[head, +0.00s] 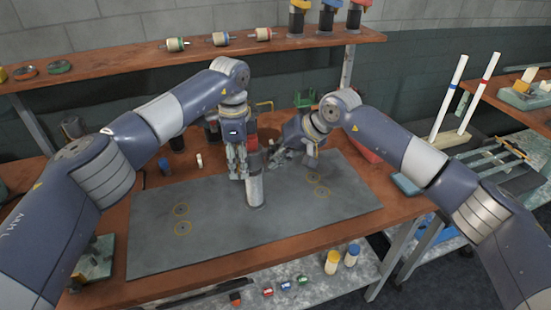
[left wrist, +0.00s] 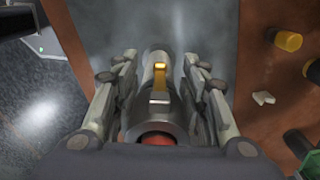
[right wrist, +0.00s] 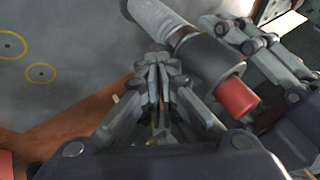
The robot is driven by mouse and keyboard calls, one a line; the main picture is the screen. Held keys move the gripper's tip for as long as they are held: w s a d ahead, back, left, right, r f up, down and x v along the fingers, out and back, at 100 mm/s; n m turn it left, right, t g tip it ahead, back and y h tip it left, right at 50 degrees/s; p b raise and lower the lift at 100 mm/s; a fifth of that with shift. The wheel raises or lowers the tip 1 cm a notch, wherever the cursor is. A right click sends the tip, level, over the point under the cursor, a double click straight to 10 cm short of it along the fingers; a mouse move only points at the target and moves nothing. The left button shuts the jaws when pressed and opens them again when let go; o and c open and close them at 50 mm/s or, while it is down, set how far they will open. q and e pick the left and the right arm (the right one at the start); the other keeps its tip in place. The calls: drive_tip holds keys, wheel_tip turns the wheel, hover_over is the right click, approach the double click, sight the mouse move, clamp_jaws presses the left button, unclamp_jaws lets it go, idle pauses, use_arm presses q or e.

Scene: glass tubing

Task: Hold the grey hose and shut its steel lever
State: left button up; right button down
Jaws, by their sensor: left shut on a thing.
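The grey hose (head: 255,190) stands upright on the dark mat, with a dark collar (right wrist: 211,62) and a red end (right wrist: 237,98) at its top. My left gripper (head: 238,172) is shut on the hose near its upper part. In the left wrist view its fingers (left wrist: 160,90) lie on both sides of the dark fitting, which carries a yellow-gold tab (left wrist: 160,84). My right gripper (head: 282,155) is beside the hose on the right. In the right wrist view its fingertips (right wrist: 158,66) are together, close to the collar, with nothing clearly between them.
The mat (head: 160,245) has yellow ring marks and is otherwise mostly clear. A shelf (head: 120,65) with coloured fittings runs behind. A blue block (head: 407,184) lies at the right edge of the workbench. Two white rods (head: 449,97) stand on the right.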

use_arm(q)
drive_tip(key=shift+d, duration=0.1)
use_arm(e)
drive_tip(key=s+d+r, duration=0.3)
drive_tip(key=d+r, duration=0.4)
drive_tip(key=d, duration=0.3)
drive_tip(key=shift+r, duration=0.3)
use_arm(q)
drive_tip(key=o, duration=1.4)
drive_tip(key=shift+o, duration=0.2)
drive_tip(key=shift+r, duration=0.1)
